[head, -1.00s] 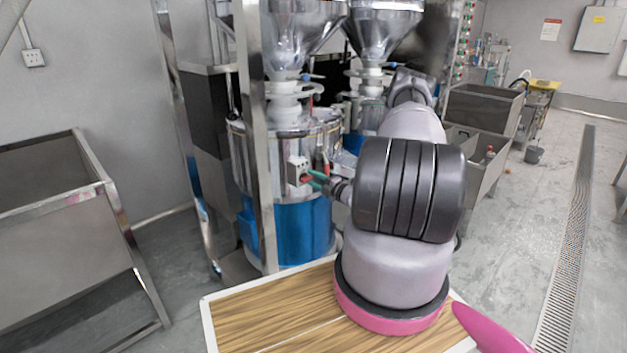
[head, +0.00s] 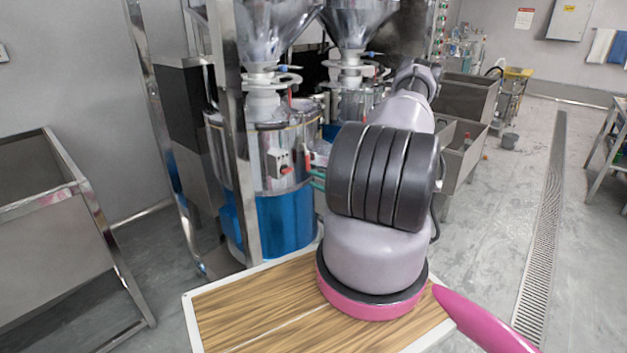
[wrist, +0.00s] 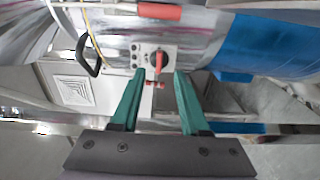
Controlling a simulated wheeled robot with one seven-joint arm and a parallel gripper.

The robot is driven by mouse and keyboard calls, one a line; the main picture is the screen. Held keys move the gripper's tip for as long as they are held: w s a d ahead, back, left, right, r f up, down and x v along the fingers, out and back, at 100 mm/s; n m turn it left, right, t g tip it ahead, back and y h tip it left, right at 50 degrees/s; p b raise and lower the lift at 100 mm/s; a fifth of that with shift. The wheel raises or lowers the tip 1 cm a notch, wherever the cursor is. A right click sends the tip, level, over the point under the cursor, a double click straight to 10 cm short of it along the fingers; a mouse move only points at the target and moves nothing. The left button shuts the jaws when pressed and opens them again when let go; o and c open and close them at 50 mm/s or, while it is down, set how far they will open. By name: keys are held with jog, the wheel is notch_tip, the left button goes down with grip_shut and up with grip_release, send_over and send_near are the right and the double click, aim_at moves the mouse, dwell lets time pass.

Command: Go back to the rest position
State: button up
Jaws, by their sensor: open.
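The bean grinder is a steel drum with a blue base (head: 285,220) under a shiny hopper, left of my arm in the head view. Its control panel (head: 278,162) carries a red knob (head: 285,170). In the wrist view the red knob (wrist: 158,60) appears ahead of and between the teal fingers of my gripper (wrist: 160,76). My gripper is open, with nothing held between the fingers. In the head view its teal fingertips (head: 317,180) show just right of the panel, apart from the knob; the rest of the gripper is largely hidden behind my arm.
A steel frame post (head: 240,130) stands in front of the grinder. A steel bin (head: 50,220) is at the left. A second hopper (head: 355,20) and steel sinks (head: 465,100) stand behind my arm. The grey floor at the right, with a drain grate (head: 548,220), is open.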

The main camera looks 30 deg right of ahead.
jog(key=shift+r, duration=0.1)
jog(key=s+a+r+n+g+y, duration=0.3)
jog(key=a+r+n+g, duration=0.4)
jog(key=a+r+n, duration=0.5)
jog(key=s+a+r+n+g+y, duration=0.3)
jog(key=a+r+n+g, duration=0.45)
jog(key=r+n, duration=0.75)
jog(key=s+a+r+n+t+h, duration=0.2)
jog(key=s+r+n+h, duration=0.3)
jog(key=s+r+n, duration=0.4)
jog(key=s+a+r+n+t+h, duration=0.2)
jog(key=s+r+n+h, duration=0.3)
jog(key=s+r+n, duration=0.5)
jog(key=s+r, duration=0.1)
jog(key=s, duration=0.1)
jog(key=shift+s+t, duration=0.35)
jog(key=shift+s, duration=0.05)
jog(key=shift+a, duration=0.1)
